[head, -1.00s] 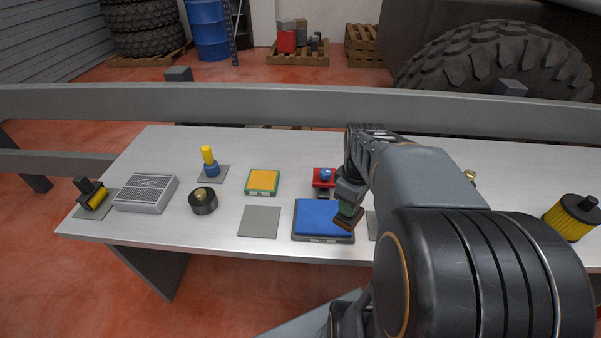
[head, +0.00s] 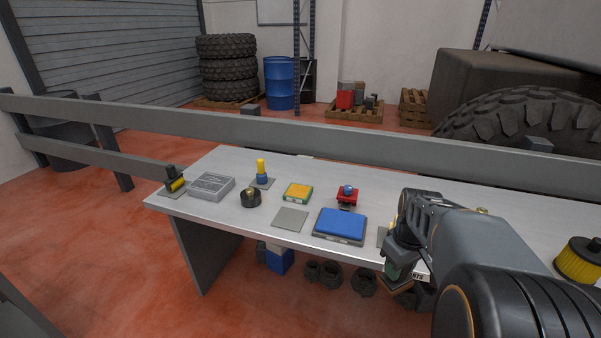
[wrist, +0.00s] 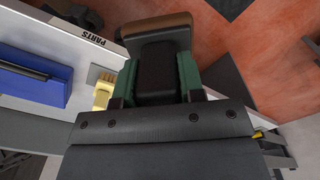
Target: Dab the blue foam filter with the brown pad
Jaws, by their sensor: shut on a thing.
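The blue foam filter (head: 341,223) lies flat in a shallow dark tray near the table's front edge in the head view. My gripper (head: 394,262) is right of it, over the front edge of the table and apart from the foam. In the wrist view the green-sided jaws (wrist: 160,80) are shut on a black block whose far end carries the brown pad (wrist: 155,24). The pad's underside is hidden. A blue object (wrist: 28,86) shows at the left of the wrist view; I cannot tell whether it is the foam.
Left of the foam are a grey plate (head: 290,219), an orange-and-green filter (head: 298,192), a black round part (head: 250,197) and a grey vented box (head: 211,186). A grey rail (head: 300,132) runs behind the table.

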